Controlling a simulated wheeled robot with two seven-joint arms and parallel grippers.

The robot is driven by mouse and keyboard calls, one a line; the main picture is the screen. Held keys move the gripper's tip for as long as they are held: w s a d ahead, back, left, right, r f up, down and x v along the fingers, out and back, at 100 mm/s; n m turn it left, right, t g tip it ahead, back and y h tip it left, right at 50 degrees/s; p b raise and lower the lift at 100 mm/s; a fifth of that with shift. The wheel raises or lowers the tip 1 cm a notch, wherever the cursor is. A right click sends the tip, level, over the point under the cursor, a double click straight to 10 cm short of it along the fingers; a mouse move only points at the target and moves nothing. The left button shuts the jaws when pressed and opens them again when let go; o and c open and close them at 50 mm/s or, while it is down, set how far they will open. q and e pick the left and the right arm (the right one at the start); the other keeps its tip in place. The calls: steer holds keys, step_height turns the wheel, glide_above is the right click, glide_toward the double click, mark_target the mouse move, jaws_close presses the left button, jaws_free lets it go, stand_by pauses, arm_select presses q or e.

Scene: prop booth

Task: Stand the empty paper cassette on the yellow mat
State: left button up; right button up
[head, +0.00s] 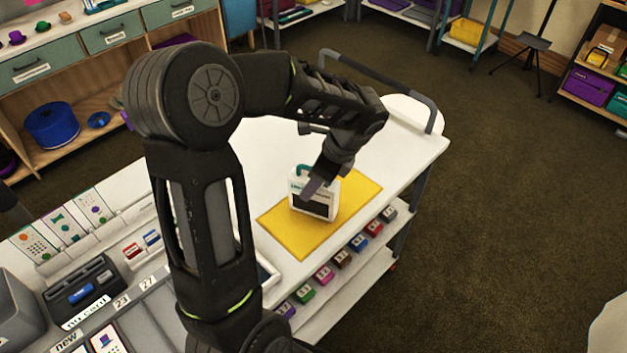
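The paper cassette (299,184) is a small white case with a teal handle on top and a dark panel on its front. It is upright at the middle of the yellow mat (290,233), and its lower edge appears to meet the mat. My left gripper (311,189) points down at the cassette and covers part of its upper front. I cannot tell whether its fingers hold the cassette or are only in front of it. My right gripper is not in view.
The mat lies on a white cart top (262,150) with a grey rail (375,68) at its far end. Small coloured boxes (341,259) line the shelf below. Cards (64,226) and a dark tray (83,287) stand at left.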

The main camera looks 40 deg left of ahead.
arm_select(q)
steer(key=shift+o, duration=1.1)
steer(key=shift+r, duration=0.15)
steer(key=v, duration=0.9)
steer(key=shift+r+b, duration=0.15)
steer(key=shift+b, duration=0.2)
steer(key=shift+p+v, duration=0.95)
steer(key=shift+p, duration=0.05)
steer(key=shift+d+r+p, duration=0.15)
steer(key=shift+r+p, duration=0.2)
steer(key=shift+r, duration=0.1)
